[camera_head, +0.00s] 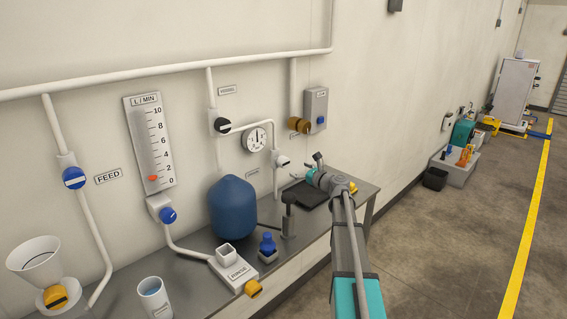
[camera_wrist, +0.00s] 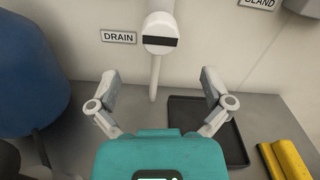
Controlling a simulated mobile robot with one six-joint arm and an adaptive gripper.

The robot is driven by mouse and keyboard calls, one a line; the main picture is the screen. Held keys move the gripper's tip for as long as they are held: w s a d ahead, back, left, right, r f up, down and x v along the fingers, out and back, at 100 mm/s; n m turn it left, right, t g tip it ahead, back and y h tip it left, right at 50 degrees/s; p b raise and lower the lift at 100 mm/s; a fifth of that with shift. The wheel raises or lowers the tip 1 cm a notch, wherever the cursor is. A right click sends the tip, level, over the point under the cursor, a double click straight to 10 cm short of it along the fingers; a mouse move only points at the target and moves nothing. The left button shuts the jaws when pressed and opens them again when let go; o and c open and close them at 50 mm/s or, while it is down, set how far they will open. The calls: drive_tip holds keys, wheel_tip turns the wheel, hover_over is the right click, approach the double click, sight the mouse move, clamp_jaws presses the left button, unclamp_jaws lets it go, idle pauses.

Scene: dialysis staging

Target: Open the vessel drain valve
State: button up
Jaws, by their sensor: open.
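The drain valve is a white round knob (camera_wrist: 160,33) with a black bar lying across it, on a vertical white pipe beside the DRAIN label (camera_wrist: 118,37). In the head view the drain valve (camera_head: 282,161) sits on the wall right of the blue vessel (camera_head: 232,208). The vessel also shows at left in the wrist view (camera_wrist: 30,70). My gripper (camera_wrist: 159,82) is open and empty. Its fingers are spread either side of the pipe's line, and the knob appears above and between them, apparently untouched. In the head view my gripper (camera_head: 317,166) is right of the knob.
A black tray (camera_wrist: 205,120) lies on the grey bench under my gripper, with a yellow object (camera_wrist: 285,160) right of it. A black stand (camera_head: 289,215) and a blue-topped item (camera_head: 267,247) stand before the vessel. A gauge (camera_head: 256,139) is above left of the drain valve.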

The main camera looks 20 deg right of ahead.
sight(286, 163)
drive_tip(key=x, duration=0.9)
drive_tip(key=shift+w, duration=0.1)
drive_tip(key=c, duration=1.1)
